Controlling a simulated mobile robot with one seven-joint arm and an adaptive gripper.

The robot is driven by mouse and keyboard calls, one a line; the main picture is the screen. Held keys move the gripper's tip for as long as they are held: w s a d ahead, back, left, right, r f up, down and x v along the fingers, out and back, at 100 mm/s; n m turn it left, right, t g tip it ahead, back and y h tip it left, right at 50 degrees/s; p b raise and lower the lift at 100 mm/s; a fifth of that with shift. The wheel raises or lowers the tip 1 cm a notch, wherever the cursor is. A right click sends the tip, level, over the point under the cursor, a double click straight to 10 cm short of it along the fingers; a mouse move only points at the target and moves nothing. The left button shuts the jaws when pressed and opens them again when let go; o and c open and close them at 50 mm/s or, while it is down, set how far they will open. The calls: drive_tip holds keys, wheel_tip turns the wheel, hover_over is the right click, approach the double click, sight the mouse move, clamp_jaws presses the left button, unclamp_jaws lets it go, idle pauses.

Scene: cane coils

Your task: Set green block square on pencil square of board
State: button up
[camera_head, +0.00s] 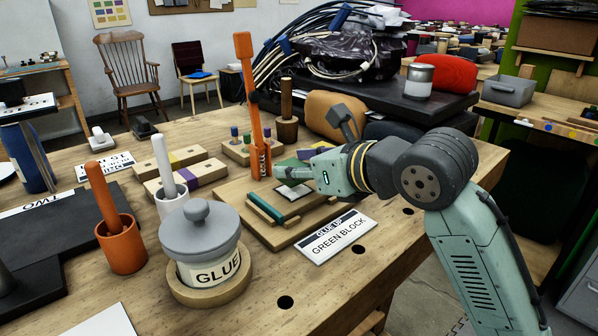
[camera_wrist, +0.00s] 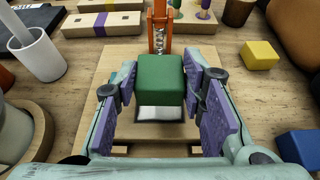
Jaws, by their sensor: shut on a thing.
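The green block (camera_wrist: 160,74) sits between the purple pads of my gripper (camera_wrist: 163,84), which is shut on it. In the head view my gripper (camera_head: 290,174) is low over the wooden board (camera_head: 232,203), and I cannot make out the block clearly there. A pale square with a dark outline (camera_wrist: 160,113) shows just below the block in the wrist view; it also shows on the board in the head view (camera_head: 294,191). The block covers part of it. I cannot tell whether the block touches the board.
An orange upright tool (camera_head: 251,100) stands close beyond my gripper. A glue pot (camera_head: 201,240) and an orange cup (camera_head: 122,247) stand at the left. The green block label card (camera_head: 336,238) lies in front of the board. Yellow (camera_wrist: 259,55) and blue (camera_wrist: 299,149) blocks lie at the right.

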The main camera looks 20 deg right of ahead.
drive_tip(key=shift+f, duration=0.85)
drive_tip(key=shift+f, duration=0.2)
drive_tip(key=o, duration=1)
drive_tip(key=shift+r, duration=0.1)
drive_tip(key=shift+r, duration=0.25)
drive_tip(key=b+v, duration=0.3)
drive_tip(key=v, duration=0.9)
drive_tip(key=shift+f, duration=0.1)
